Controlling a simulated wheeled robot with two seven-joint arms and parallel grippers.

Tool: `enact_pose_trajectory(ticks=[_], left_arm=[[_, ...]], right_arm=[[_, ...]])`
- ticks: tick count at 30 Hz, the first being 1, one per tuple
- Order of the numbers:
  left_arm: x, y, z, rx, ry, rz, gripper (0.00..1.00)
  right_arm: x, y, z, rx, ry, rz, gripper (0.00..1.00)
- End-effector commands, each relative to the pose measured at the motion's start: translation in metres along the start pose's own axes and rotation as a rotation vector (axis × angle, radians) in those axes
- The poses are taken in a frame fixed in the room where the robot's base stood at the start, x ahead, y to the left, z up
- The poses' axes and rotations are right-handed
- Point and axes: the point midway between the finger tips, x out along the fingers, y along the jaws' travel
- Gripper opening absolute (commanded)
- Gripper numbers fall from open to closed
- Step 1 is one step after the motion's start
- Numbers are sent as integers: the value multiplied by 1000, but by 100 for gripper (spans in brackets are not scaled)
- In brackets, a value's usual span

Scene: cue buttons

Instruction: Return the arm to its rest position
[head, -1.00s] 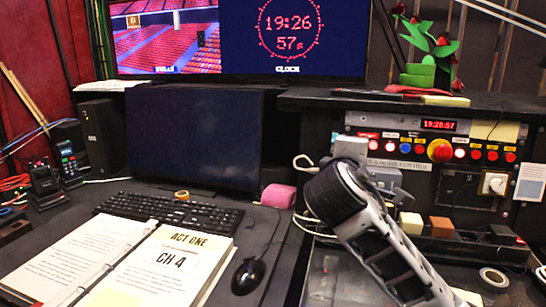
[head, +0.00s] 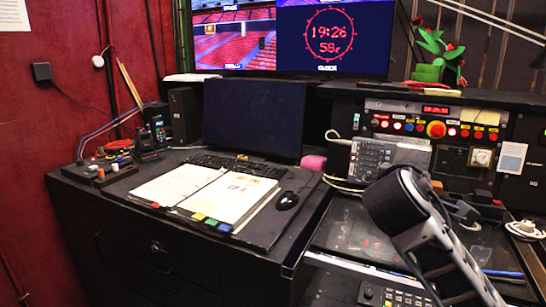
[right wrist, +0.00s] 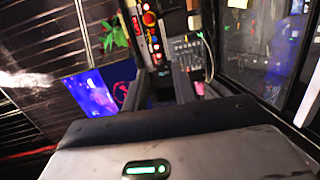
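My right arm (head: 430,235) comes up from the lower right in the head view, a pale link with a dark cylindrical end. Its gripper is outside the head view. In the right wrist view my right gripper (right wrist: 160,82) shows two dark fingers with a gap between them and nothing held. The row of cue buttons (head: 436,129), with a large red one, is on the console at the back right of the head view. It also shows at the top of the right wrist view, tilted and blurred. The arm stands in front of the console. My left gripper is not in view.
An open script binder (head: 222,195), a keyboard (head: 235,165) and a mouse (head: 287,200) lie on the desk. A dark monitor (head: 253,118) stands behind them. Clear floor is not visible.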

Motion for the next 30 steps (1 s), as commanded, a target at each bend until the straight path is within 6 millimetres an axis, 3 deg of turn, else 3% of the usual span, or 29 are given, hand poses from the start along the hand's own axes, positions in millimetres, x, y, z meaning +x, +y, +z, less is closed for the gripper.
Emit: enact_pose_trajectory(ticks=[5,11,17,20,24,27,30], left_arm=[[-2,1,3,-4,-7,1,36],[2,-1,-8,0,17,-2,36],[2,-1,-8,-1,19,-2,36],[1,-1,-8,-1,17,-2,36],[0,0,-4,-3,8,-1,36],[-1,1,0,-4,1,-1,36],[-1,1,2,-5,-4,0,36]], right_arm=[[3,-43,-12,24,76,-63,27],[2,-99,-25,80,173,-153,27],[-12,-177,-35,184,284,-295,27],[-30,-232,-36,283,345,-407,27],[-78,-324,-24,516,401,-622,27],[-118,-375,-6,709,393,-759,27],[-154,-410,16,890,355,-860,27]])
